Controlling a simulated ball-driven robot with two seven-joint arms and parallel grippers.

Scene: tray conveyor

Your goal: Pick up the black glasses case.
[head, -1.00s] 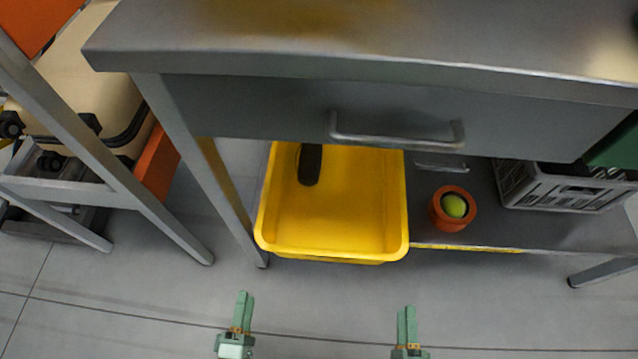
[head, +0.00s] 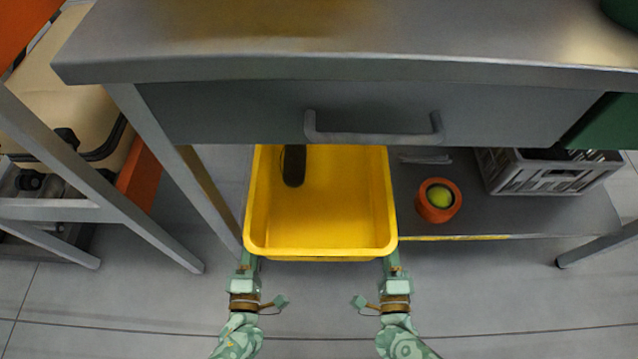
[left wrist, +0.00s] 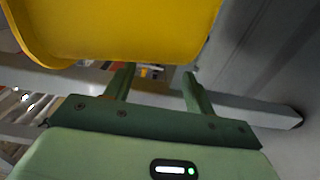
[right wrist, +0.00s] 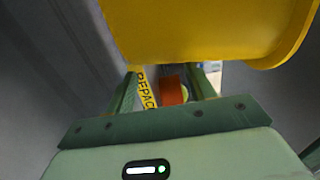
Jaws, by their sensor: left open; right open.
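The black glasses case (head: 294,170) lies inside the yellow bin (head: 320,252), toward its back left. Its far end is cut off by the drawer edge above. The bin stands on the low shelf under the metal table. My left gripper (head: 250,262) is open and empty at the bin's front left corner, and my right gripper (head: 391,262) is open and empty at its front right corner. In the head view their fingertips are partly hidden by the bin. In both wrist views the bin wall (left wrist: 125,35) (right wrist: 205,30) is above the fingers. Contact with it is unclear.
An orange pot (head: 436,214) holding a yellow-green ball (head: 440,198) stands right of the bin. A grey crate (head: 545,180) is farther right. The drawer (head: 370,105) with its handle overhangs the bin's back. A table leg (head: 165,165) stands left of the bin.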

